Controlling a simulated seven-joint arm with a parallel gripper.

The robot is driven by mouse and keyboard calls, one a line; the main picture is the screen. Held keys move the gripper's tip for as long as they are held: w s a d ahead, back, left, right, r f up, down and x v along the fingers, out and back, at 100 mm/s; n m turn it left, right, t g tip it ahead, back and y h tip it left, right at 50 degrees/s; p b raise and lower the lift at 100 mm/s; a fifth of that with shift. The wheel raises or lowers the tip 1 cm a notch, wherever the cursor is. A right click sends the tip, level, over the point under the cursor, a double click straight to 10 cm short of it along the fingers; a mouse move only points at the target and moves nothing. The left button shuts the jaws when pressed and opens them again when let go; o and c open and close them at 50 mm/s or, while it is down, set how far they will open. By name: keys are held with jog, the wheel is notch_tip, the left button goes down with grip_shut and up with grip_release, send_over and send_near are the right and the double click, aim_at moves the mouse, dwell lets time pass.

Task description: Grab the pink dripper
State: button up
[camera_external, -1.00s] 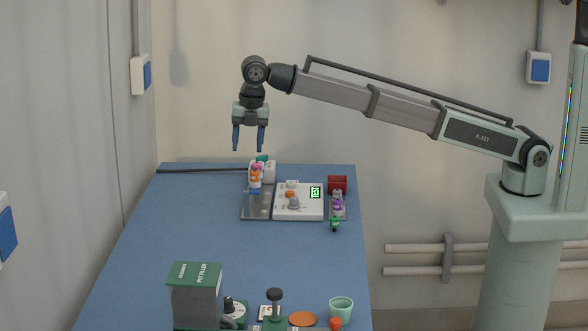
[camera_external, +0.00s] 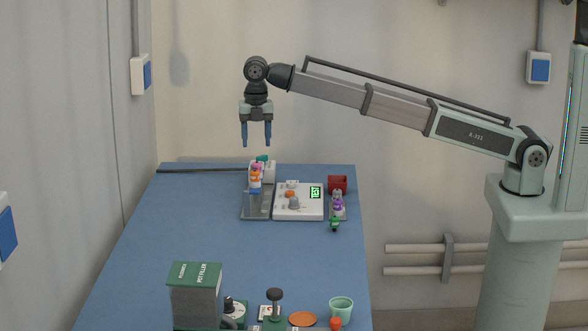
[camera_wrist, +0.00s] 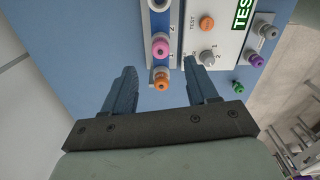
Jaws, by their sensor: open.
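The pink dripper (camera_wrist: 161,46) shows in the wrist view as a round pink top with a pale centre, in a row at the left edge of the white tester. An orange dripper (camera_wrist: 161,79) stands just below it in that view. My gripper (camera_external: 256,145) is open and empty, pointing down in the air above the cluster. In the wrist view its fingers (camera_wrist: 160,88) straddle the orange dripper's place in the picture, with the pink one beyond the fingertips.
The white tester (camera_external: 285,207) with a green display stands right of the cluster. Purple (camera_wrist: 256,60) and green (camera_wrist: 238,87) drippers are on its far right. A red box (camera_external: 338,184) is behind them. A green-topped box (camera_external: 194,290) and mint cup (camera_external: 341,308) stand in front. The mid-table is clear.

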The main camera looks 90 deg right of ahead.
jog(key=shift+a+f, duration=0.1)
jog(key=shift+f, duration=3.6)
jog(key=shift+c, duration=0.3)
grip_shut()
